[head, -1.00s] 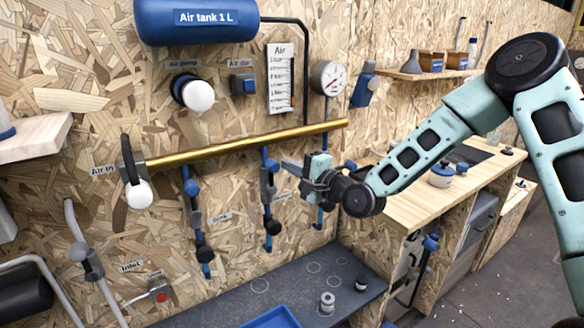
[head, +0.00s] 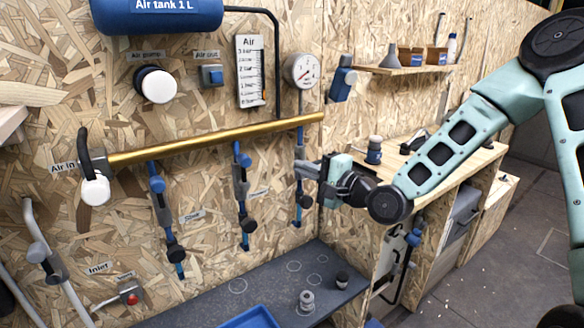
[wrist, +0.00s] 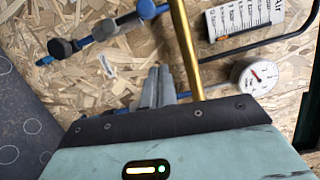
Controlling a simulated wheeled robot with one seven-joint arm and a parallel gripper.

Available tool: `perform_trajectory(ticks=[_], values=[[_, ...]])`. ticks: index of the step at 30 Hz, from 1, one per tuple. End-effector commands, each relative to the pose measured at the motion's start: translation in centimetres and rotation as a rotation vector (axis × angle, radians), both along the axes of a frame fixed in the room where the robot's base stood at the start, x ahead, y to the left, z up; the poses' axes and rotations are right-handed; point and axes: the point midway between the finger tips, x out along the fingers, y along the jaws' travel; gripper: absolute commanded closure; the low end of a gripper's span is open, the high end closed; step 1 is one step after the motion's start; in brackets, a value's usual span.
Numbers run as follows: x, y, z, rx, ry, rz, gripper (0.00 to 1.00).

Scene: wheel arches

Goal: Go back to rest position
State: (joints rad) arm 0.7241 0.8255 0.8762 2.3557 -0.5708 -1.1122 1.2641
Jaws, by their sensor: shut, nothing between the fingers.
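My gripper (head: 309,168) is in front of the chipboard wall, just below the right end of the brass pipe (head: 215,139) in the head view. Its fingers are together and empty. In the wrist view the closed fingers (wrist: 158,88) point toward the wall, beside the brass pipe (wrist: 187,48). A blue hose with a valve (head: 300,150) hangs directly behind the gripper and is partly hidden by it. I cannot tell whether the fingers touch it.
The pressure gauge (head: 301,70) and the air scale (head: 251,72) are above the gripper. A dark bench (head: 200,300) with a blue tray (head: 250,318) lies below. A wooden worktop (head: 445,170) stands behind my arm. Floor at right is open.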

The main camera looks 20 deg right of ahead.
Motion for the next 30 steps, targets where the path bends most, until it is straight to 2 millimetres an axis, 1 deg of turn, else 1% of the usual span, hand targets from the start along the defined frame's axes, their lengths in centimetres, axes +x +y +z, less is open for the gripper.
perform_trajectory(ticks=[3,6,8,11,12,14,15,17,18,20,21,23,24,26,27,29,30], values=[[-0.6,-0.4,-0.1,0.0,0.001,-0.001,1.0],[-0.8,-0.4,0.0,-0.001,0.002,0.0,1.0],[-1.0,0.3,-0.3,-0.038,0.008,0.016,1.0],[-2.1,2.8,-1.8,-0.194,0.046,0.08,1.0],[-3.0,4.1,-2.8,-0.292,0.065,0.119,1.0],[-4.7,6.0,-4.4,-0.464,0.096,0.193,1.0],[-6.1,7.1,-5.4,-0.589,0.114,0.25,1.0],[-8.4,8.3,-6.7,-0.775,0.137,0.336,1.0],[-10.0,8.8,-7.3,-0.892,0.149,0.396,1.0],[-12.5,9.2,-8.0,-1.055,0.165,0.486,1.0],[-14.3,9.3,-8.1,-1.155,0.172,0.549,1.0],[-17.0,9.3,-8.2,-1.293,0.183,0.646,1.0],[-18.9,9.2,-7.9,-1.377,0.187,0.714,1.0],[-21.8,8.9,-7.4,-1.484,0.192,0.818,1.0],[-23.7,8.7,-7.0,-1.543,0.193,0.889,1.0],[-26.5,8.3,-6.3,-1.613,0.192,0.992,1.0],[-28.2,8.1,-5.8,-1.647,0.19,1.059,1.0]])
